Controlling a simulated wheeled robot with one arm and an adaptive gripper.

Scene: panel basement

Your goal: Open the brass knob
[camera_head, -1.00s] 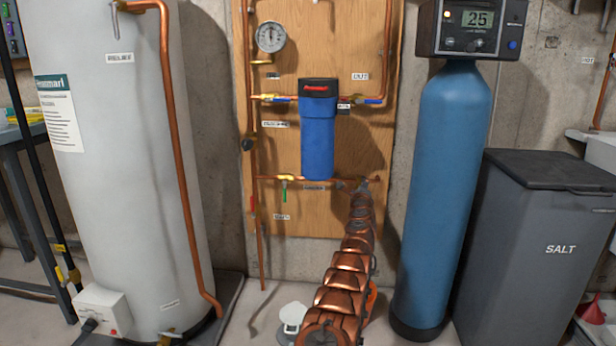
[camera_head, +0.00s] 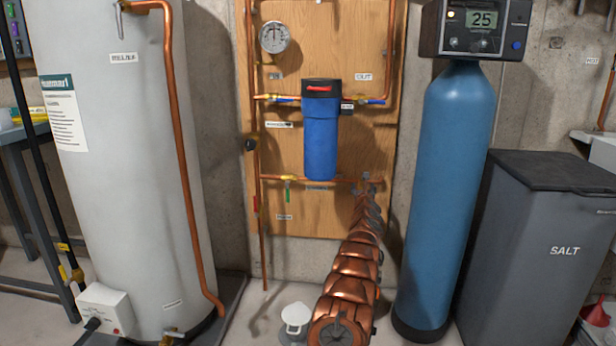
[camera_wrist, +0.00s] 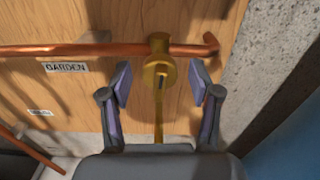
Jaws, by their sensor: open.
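The brass knob (camera_wrist: 160,72) is a round brass piece on the horizontal copper pipe (camera_wrist: 100,49), seen in the wrist view at the upper middle, with a thin brass stem hanging below it. My gripper (camera_wrist: 160,84) is open, with one finger to the left of the knob and one to the right, and clear gaps on both sides. In the head view my gripper (camera_head: 367,182) is small at the far end of my copper-coloured arm, at the right end of the lower pipe. The knob is hard to make out there.
A "GARDEN" label (camera_wrist: 66,67) is on the wooden board left of the knob. A blue filter housing (camera_head: 320,140) hangs left of my gripper. A blue tank (camera_head: 445,190) stands close on the right. A white water heater (camera_head: 125,180) stands at the left.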

